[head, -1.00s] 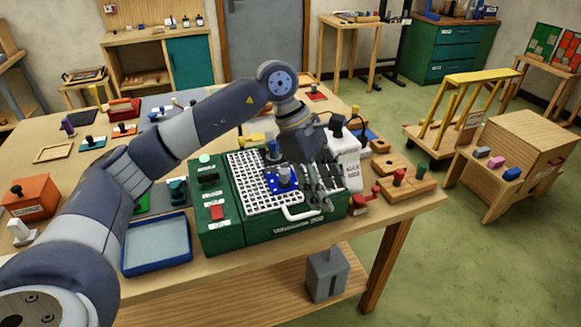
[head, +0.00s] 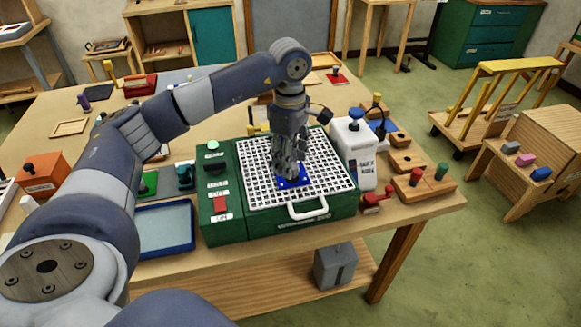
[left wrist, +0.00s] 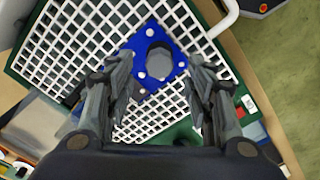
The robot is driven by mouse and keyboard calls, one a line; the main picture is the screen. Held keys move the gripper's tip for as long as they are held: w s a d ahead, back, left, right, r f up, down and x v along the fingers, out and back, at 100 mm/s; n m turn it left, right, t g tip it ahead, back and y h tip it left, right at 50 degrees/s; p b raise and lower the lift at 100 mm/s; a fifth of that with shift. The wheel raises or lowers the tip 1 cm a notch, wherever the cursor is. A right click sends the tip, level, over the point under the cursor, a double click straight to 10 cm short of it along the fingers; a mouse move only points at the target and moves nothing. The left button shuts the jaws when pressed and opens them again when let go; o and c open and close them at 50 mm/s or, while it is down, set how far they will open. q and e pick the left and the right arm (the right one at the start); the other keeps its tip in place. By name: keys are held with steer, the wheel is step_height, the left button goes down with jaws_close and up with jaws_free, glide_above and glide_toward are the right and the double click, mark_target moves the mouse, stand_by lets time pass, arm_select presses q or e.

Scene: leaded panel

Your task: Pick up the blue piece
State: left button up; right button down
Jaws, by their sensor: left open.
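The blue piece (head: 303,183) is a flat square plate with pale dots, lying on the white grid of the green machine (head: 325,210). In the left wrist view the blue piece (left wrist: 137,41) shows a round grey knob in its middle. My left gripper (head: 290,177) points down right over the piece and hides its knob in the head view. In the left wrist view its open fingers (left wrist: 163,72) stand to either side of the piece's near part, with nothing held. Whether they touch it I cannot tell. My right gripper is not in view.
A white bottle-like container (head: 353,158) stands right of the grid. A white handle (head: 308,210) is at the machine's front. A blue tray (head: 165,229) lies to the left. Wooden blocks with coloured pegs (head: 421,188) lie at the right.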

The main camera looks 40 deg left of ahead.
arm_select(q)
step_height(320, 180, down, 3)
steer(key=shift+d+f+p, duration=0.1)
steer(key=shift+d+p, duration=0.05)
steer(key=shift+p, duration=0.4)
steer(key=shift+w+f, duration=0.1)
steer(key=c, duration=1.1)
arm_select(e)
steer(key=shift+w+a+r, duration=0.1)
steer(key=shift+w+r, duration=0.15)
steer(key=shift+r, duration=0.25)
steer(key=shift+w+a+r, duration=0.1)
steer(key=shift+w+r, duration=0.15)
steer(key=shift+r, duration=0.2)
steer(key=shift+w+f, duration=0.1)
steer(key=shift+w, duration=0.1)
